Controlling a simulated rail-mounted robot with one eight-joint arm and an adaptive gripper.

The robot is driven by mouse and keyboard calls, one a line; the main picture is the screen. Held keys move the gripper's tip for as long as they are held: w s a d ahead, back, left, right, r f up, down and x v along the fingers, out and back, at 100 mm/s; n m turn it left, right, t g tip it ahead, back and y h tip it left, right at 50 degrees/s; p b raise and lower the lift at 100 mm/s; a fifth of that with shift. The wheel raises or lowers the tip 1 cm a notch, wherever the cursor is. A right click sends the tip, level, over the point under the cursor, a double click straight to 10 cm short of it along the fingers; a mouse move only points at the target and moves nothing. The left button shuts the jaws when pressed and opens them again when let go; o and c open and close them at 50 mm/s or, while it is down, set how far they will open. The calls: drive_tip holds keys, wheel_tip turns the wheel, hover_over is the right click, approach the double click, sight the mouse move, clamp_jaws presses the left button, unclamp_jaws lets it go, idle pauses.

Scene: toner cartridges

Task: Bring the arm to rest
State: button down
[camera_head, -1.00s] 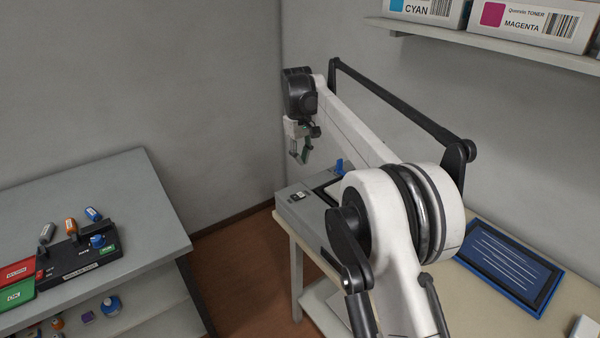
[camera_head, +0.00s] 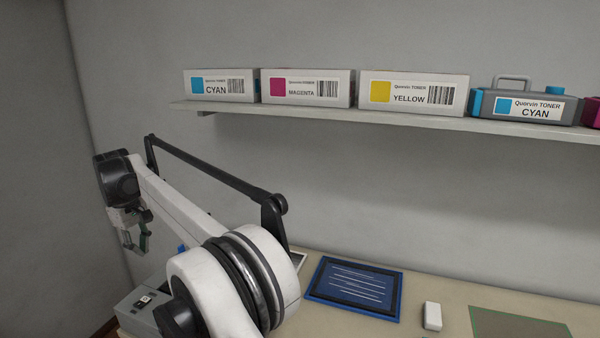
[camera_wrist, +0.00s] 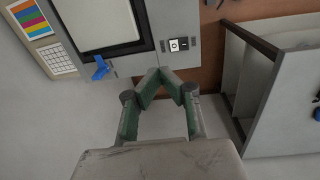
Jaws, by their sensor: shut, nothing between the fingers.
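My gripper (camera_head: 136,241) hangs at the end of my bent arm at the left of the head view, in front of the grey wall. It also shows in the wrist view (camera_wrist: 162,76), where its two green-sided fingers meet at the tips with nothing between them. Below it in the head view, partly hidden by my arm, is a grey device (camera_head: 138,303) with a small black-and-white panel. The wrist view shows this device (camera_wrist: 178,22) with a blue lever and a pale, dark-framed panel.
A wall shelf (camera_head: 330,121) holds boxed cyan (camera_head: 220,86), magenta (camera_head: 306,90) and yellow (camera_head: 412,94) toner and a grey cyan cartridge (camera_head: 525,106). On the table are a blue-framed board (camera_head: 354,287), a white block (camera_head: 432,316) and a green-edged mat (camera_head: 515,325).

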drive_tip(key=w+d+r+m+t+b, duration=0.15)
drive_tip(key=d+r, duration=0.25)
drive_tip(key=d, duration=0.5)
drive_tip(key=w+d+r+m+y, duration=0.15)
drive_tip(key=d+r, duration=0.25)
drive_tip(key=d, duration=0.5)
drive_tip(key=w+d+r+m+h, duration=0.1)
drive_tip(key=d+r+m, duration=0.1)
drive_tip(key=d+r, duration=0.5)
drive_tip(key=s+d+m+t+b, duration=0.15)
drive_tip(key=s+d, duration=0.25)
drive_tip(key=d, duration=1)
drive_tip(key=s+d+f+m+t+b, duration=0.1)
drive_tip(key=s+d+f+m, duration=0.1)
drive_tip(key=s+d, duration=0.5)
drive_tip(key=s+d+f+m, duration=0.15)
drive_tip(key=s+d, duration=0.35)
drive_tip(key=d, duration=0.5)
drive_tip(key=s+d+f+m+t, duration=0.1)
drive_tip(key=s+d+f+m, duration=0.1)
drive_tip(key=s+d+f, duration=0.3)
drive_tip(key=s+d+f+m+t+b, duration=0.1)
drive_tip(key=s+d+f+m, duration=0.1)
drive_tip(key=s+d+f, duration=0.4)
drive_tip(key=s+f, duration=0.1)
drive_tip(key=s, duration=0.3)
drive_tip(key=shift+s+d, duration=0.2)
drive_tip(key=shift+d, duration=0.05)
